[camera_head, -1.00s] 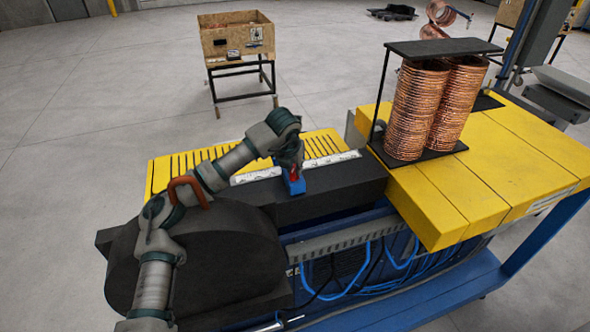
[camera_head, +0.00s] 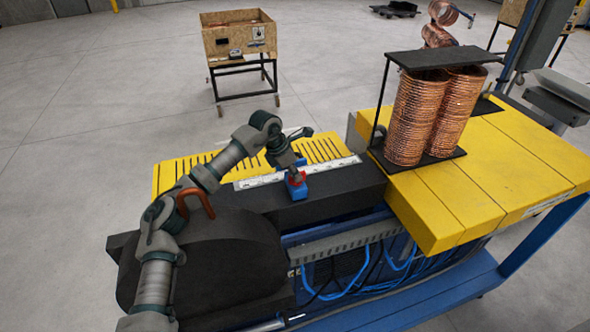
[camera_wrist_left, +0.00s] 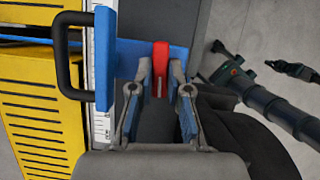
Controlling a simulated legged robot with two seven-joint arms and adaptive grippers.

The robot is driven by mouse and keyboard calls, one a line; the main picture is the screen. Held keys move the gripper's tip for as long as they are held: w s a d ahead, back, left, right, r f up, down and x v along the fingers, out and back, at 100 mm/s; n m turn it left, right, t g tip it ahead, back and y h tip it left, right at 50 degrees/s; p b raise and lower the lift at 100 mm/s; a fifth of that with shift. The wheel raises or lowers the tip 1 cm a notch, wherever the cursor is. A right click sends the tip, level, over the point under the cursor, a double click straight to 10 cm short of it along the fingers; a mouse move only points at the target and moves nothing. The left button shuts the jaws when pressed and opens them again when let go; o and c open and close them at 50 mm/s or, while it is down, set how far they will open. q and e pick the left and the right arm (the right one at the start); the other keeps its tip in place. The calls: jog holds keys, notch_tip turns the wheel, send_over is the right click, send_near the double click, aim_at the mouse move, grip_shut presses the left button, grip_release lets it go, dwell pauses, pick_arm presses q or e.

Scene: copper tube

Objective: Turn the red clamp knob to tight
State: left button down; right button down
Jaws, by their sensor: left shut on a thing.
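The red clamp knob (camera_head: 298,180) sits on the blue clamp (camera_head: 297,192) on the black bench block. In the left wrist view the red knob (camera_wrist_left: 160,60) is an upright bar between the fingertips, beside the blue clamp plate (camera_wrist_left: 105,75). My left gripper (camera_head: 296,175) comes down onto the knob from the upper left. In the wrist view its two fingers (camera_wrist_left: 157,82) stand on either side of the knob, shut on it. The fingers hide part of the knob.
A white ruler strip (camera_head: 255,181) runs along the slotted yellow plate (camera_head: 185,165). Copper coils (camera_head: 420,115) stand in a black frame on the yellow table (camera_head: 500,165) at right. A black handle (camera_wrist_left: 62,62) projects left of the clamp in the wrist view.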

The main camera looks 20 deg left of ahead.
pick_arm(q)
jog(key=shift+m+p, duration=0.3)
jog(key=shift+m, duration=0.2)
jog(key=shift+f+g, duration=0.1)
jog(key=shift+g, duration=0.2)
jog(key=c, duration=1.1)
grip_release()
jog(key=shift+w+a+f, duration=0.1)
jog(key=shift+w, duration=0.1)
jog(key=v, duration=1.1)
jog(key=shift+a+r, duration=0.3)
jog(key=shift+r, duration=0.05)
jog(key=shift+s, duration=0.1)
